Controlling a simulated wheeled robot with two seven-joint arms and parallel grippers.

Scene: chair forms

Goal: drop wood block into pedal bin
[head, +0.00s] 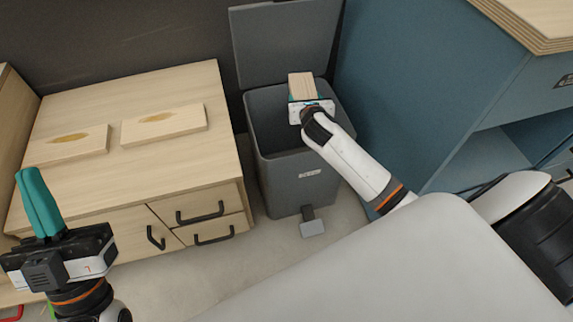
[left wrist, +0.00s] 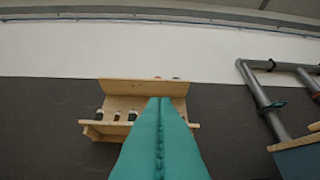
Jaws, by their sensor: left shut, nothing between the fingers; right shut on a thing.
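The wood block (head: 301,83) is pale and is held by my right gripper (head: 304,100) over the open mouth of the pedal bin. The gripper's fingers are mostly hidden behind its own body and the block. The grey pedal bin (head: 290,178) stands on the floor with its lid (head: 286,42) up at the back and its pedal (head: 312,226) at the front. My left gripper (head: 38,200) is shut and empty at the left, in front of the cabinet. Its teal fingers fill the middle of the left wrist view (left wrist: 160,140), pressed together.
A low wooden cabinet (head: 130,90) left of the bin carries two flat wooden boxes (head: 66,146) (head: 165,125) with slots. A blue cabinet (head: 420,90) stands close on the bin's right. The left wrist view shows a wooden wall shelf (left wrist: 140,87) and grey pipes (left wrist: 255,85).

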